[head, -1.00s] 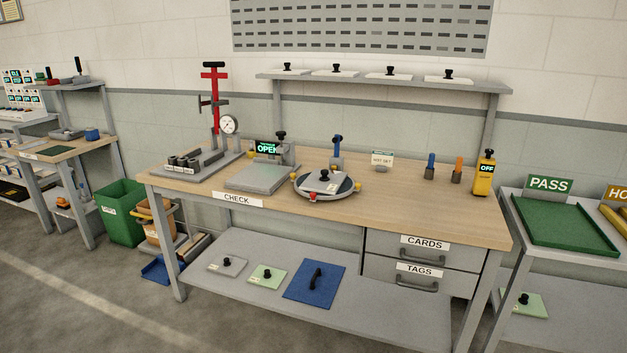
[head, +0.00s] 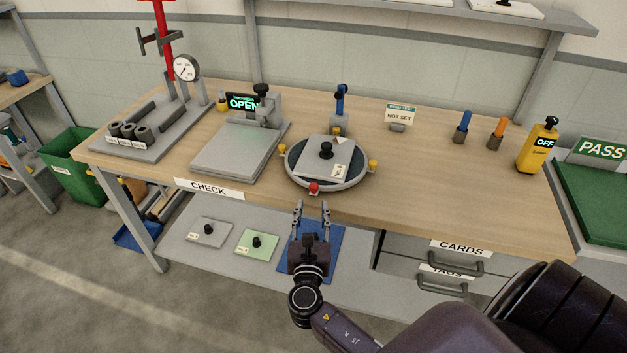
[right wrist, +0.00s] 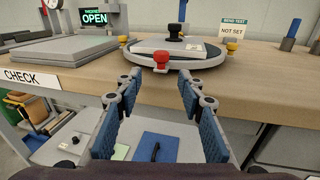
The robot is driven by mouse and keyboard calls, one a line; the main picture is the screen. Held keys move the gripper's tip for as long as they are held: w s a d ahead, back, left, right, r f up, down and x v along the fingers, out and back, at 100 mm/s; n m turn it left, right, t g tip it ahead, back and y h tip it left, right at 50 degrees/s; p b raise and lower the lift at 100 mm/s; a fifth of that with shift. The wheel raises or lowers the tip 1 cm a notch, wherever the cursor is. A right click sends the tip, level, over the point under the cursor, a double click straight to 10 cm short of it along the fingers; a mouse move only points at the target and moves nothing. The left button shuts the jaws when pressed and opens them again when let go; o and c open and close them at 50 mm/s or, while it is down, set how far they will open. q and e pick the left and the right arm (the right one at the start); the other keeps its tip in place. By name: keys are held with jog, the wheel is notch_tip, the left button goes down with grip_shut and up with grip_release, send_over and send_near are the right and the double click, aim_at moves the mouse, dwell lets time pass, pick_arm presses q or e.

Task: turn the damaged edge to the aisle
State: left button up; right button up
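A round grey turntable (head: 325,183) stands on the workbench, with a red knob (head: 314,188) at its front and yellow knobs at its sides. A light grey square plate (head: 311,162) with a black knob lies on it, set at an angle, with a small white label near its front right. A small dark mark shows at its back edge; I cannot tell if this is damage. My right gripper (head: 298,213) is open and empty in front of the turntable, apart from it. In the right wrist view the red knob (right wrist: 161,61) shows beyond the spread fingers (right wrist: 160,98). My left gripper is not in view.
A flat grey platform (head: 235,152) with an OPEN display stands left of the turntable. A blue-handled post (head: 339,105) stands behind it. A yellow device (head: 537,147) reads OFF at the right. Plates and a blue panel (head: 325,245) lie on the lower shelf. The bench right of the turntable is mostly clear.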

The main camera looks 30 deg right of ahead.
aim_at(313, 188)
jog(key=shift+w+d+r, duration=0.1)
jog(key=shift+r, duration=0.75)
jog(key=x, duration=0.4)
jog(key=p+x, duration=0.1)
jog(key=x, duration=0.1)
jog(key=shift+w+d+r, duration=0.25)
jog(key=shift+w+d, duration=0.2)
jog(key=shift+w, duration=0.05)
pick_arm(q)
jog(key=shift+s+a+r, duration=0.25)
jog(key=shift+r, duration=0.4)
pick_arm(e)
jog(key=shift+c, duration=0.7)
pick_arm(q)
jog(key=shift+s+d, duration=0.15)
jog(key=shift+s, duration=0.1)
pick_arm(e)
grip_shut()
